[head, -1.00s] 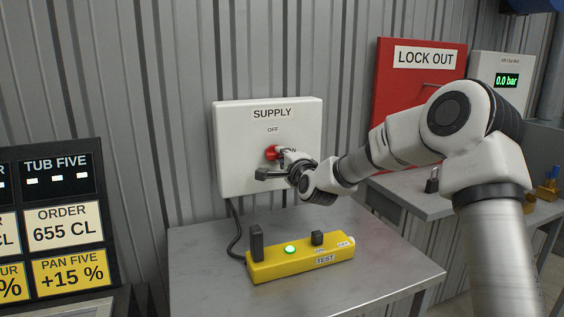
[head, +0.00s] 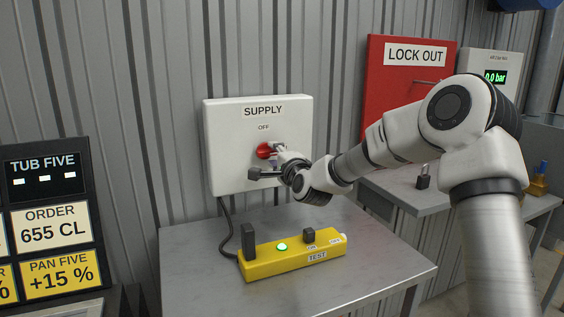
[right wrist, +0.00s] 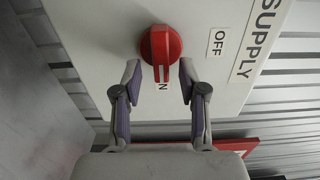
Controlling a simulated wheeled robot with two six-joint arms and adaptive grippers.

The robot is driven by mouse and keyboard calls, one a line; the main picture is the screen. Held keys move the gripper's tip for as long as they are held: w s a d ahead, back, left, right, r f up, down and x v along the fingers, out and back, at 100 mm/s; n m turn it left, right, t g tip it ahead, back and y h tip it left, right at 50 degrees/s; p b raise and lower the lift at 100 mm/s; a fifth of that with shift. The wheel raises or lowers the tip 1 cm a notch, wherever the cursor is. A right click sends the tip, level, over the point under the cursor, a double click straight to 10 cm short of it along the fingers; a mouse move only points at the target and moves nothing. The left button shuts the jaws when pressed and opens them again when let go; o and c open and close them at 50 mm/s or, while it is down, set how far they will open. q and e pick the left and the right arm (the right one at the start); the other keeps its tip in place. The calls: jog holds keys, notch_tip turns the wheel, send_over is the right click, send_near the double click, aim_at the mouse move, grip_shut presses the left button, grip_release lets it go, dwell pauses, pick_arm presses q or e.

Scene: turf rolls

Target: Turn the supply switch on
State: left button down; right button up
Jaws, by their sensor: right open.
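The white supply box (head: 232,125) hangs on the corrugated wall, with SUPPLY and OFF labels. Its red rotary switch (head: 264,151) sits on the front below the OFF label. In the right wrist view the red switch (right wrist: 160,46) has its ridge lying toward the partly hidden ON label, of which only the N shows. My right gripper (head: 270,161) is at the box front. In the right wrist view its open fingers (right wrist: 159,68) stand on either side of the ridge, with small gaps visible. My left gripper is not in view.
A metal table (head: 365,255) below the box carries a yellow test unit (head: 290,259) with a green light. A black cable (head: 227,225) hangs from the box. A red lock-out board (head: 390,85) and padlock (head: 423,178) are at right, sign boards (head: 55,230) at left.

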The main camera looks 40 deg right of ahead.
jog(key=v, duration=1)
jog(key=shift+s, duration=0.4)
